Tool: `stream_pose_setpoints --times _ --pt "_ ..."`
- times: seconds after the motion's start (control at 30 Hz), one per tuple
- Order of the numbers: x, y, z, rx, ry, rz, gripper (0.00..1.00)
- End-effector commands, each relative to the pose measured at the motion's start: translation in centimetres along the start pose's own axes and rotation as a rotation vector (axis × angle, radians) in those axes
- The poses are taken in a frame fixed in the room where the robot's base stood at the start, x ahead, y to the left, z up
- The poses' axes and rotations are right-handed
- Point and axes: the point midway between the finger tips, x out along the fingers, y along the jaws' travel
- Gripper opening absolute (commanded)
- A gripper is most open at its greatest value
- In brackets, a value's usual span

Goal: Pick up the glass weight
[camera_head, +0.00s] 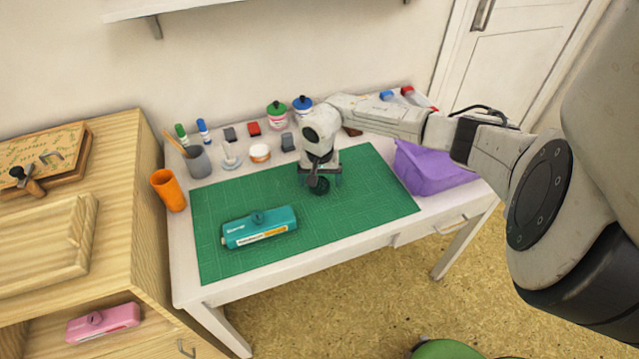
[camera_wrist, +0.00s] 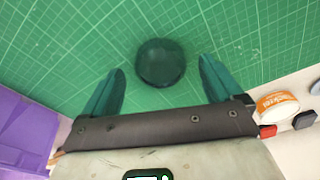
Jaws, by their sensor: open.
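The glass weight (camera_wrist: 161,62) is a round, dark green, see-through piece on the green cutting mat (camera_wrist: 60,45). In the head view the weight (camera_head: 319,187) sits on the mat just below my gripper (camera_head: 320,176), partly hidden by it. In the wrist view my gripper (camera_wrist: 160,76) is open, with one teal finger on each side of the weight. The weight lies between and slightly beyond the fingertips, with a gap to each finger. Nothing is held.
A teal stamp box (camera_head: 259,228) lies left on the mat. A purple bin (camera_head: 432,168) stands right. Jars, markers, a grey cup (camera_head: 198,161) and a tape roll (camera_head: 260,153) line the desk's back. An orange cup (camera_head: 167,190) stands at the left edge.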

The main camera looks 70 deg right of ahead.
Motion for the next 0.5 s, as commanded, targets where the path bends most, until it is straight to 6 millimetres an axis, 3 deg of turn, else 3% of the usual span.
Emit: stream_pose_setpoints --times 0.1,0.37,0.5 --pt "1.11 -0.01 0.1 0.0 -0.002 0.001 0.93" --pt "1.34 -0.01 0.05 -0.002 0.0 0.001 0.93" --pt "1.33 -0.01 0.05 -0.002 0.0 0.001 0.8"
